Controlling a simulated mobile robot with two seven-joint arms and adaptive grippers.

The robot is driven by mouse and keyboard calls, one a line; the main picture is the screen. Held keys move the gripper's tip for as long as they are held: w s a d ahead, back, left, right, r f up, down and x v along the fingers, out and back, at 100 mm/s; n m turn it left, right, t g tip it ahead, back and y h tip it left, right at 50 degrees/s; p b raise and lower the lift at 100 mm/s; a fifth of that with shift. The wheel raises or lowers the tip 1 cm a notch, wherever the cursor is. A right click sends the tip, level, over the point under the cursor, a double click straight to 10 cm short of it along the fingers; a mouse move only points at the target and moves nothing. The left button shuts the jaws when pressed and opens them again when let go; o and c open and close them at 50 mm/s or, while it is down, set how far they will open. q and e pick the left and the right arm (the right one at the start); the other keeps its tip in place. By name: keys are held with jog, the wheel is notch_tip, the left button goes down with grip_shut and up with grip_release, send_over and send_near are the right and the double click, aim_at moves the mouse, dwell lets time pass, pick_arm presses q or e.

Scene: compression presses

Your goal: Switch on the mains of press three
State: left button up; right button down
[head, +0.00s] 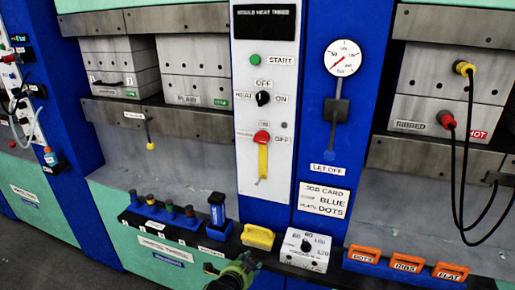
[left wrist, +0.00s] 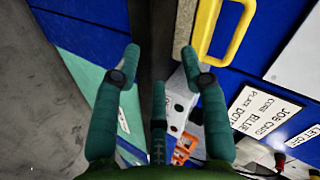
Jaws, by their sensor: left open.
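The panel marked "MOULD HEAT THREE" (head: 240,75) stands in the middle of the head view. On it a red knob (head: 262,137) tops a yellow strip that hangs down, with small ON and OFF labels beside it; its position is hard to tell. Above it are a black rotary switch (head: 263,98), labelled OFF, HEAT and ON, and a green START button (head: 255,60). My left gripper (head: 238,270) is low at the bottom edge, well below the panel. In the left wrist view its green fingers (left wrist: 158,65) are spread and empty. My right gripper is not in view.
A white dial box (head: 303,249), a rack of coloured pegs (head: 165,216) and orange pieces (head: 407,264) line the ledge. Black cables (head: 464,150) hang at right.

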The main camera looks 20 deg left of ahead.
pick_arm(q)
jog(key=w+a+r+m+t+p, duration=0.1)
jog(key=w+r+m+t, duration=0.35)
jog(key=r, duration=1.05)
jog(key=m+t+p, duration=0.1)
jog(key=t+p, duration=0.1)
send_near(260, 142)
jog(key=w, duration=0.2)
jog(key=shift+g, duration=0.25)
jog(key=w, duration=0.1)
jog(key=w+p, duration=0.1)
jog(key=w, duration=0.2)
jog(key=shift+w+d+r, duration=0.1)
jog(key=shift+w+r, duration=0.15)
jog(key=shift+w, duration=0.1)
jog(key=shift+w+f+p, duration=0.15)
jog(key=shift+w+p, duration=0.25)
jog(key=shift+w, duration=0.6)
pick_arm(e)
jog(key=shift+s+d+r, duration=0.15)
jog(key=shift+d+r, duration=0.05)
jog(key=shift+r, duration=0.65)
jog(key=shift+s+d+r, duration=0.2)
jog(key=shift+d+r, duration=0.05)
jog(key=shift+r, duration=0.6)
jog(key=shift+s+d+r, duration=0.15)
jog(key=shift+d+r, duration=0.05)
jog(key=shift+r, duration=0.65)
pick_arm(q)
grip_shut()
